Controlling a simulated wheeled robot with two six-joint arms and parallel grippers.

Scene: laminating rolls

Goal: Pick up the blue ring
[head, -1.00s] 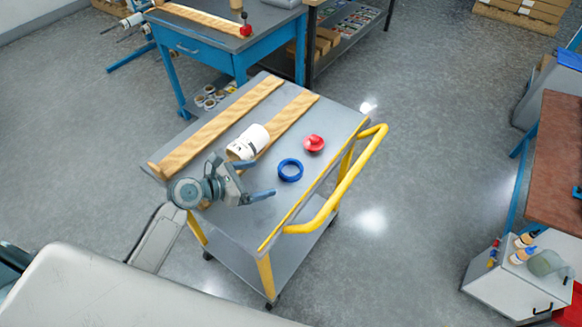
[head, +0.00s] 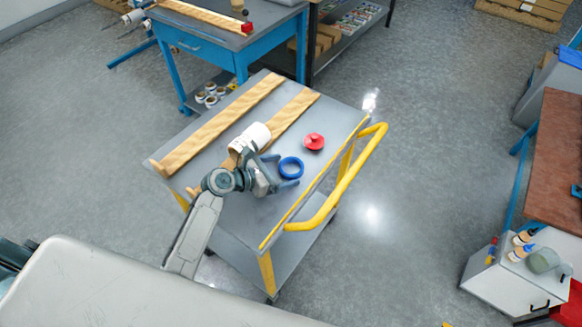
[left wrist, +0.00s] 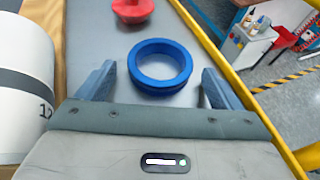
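The blue ring (head: 291,167) lies flat on the grey top of the yellow-handled cart. My left gripper (head: 283,170) is open at the cart top, with its fingers on either side of the ring's near part. In the left wrist view the ring (left wrist: 160,66) sits between and slightly beyond the two spread fingertips (left wrist: 158,80). I see bare cart surface between each finger and the ring. My right gripper is not in view.
A red knob-like piece (head: 314,141) lies just beyond the ring. A white roll (head: 256,136) stands close to my left gripper on the left. Two wooden strips (head: 218,123) lie along the cart. A yellow handle rail (head: 350,183) runs along the cart's right side.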

